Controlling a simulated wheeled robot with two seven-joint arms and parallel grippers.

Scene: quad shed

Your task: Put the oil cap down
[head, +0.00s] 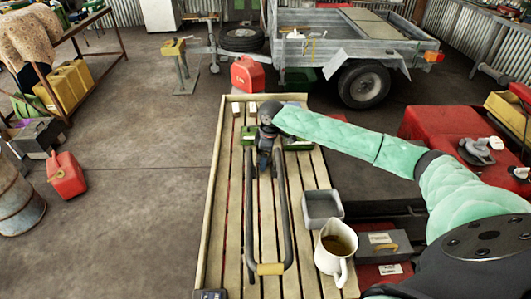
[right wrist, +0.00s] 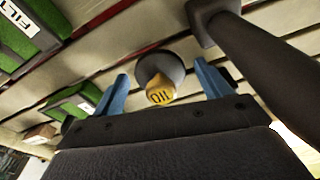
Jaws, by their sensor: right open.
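The oil cap (right wrist: 160,92) shows in the right wrist view as a dark round piece with a yellow top marked OIL. It appears to rest on the pale wooden slats (head: 236,230). My right gripper (right wrist: 163,86) is open, with one blue finger on each side of the cap and a visible gap to each. In the head view my right gripper (head: 264,161) points down over the slatted rack, and the cap is hidden there. My left gripper is not in view.
A dark bar frame (head: 283,215) with a tan grip lies along the slats, close to my right gripper. Green filter boxes (right wrist: 30,35) stand beside it. A grey tray (head: 322,207) and a jug of oil (head: 334,256) stand to the right. The left slats are clear.

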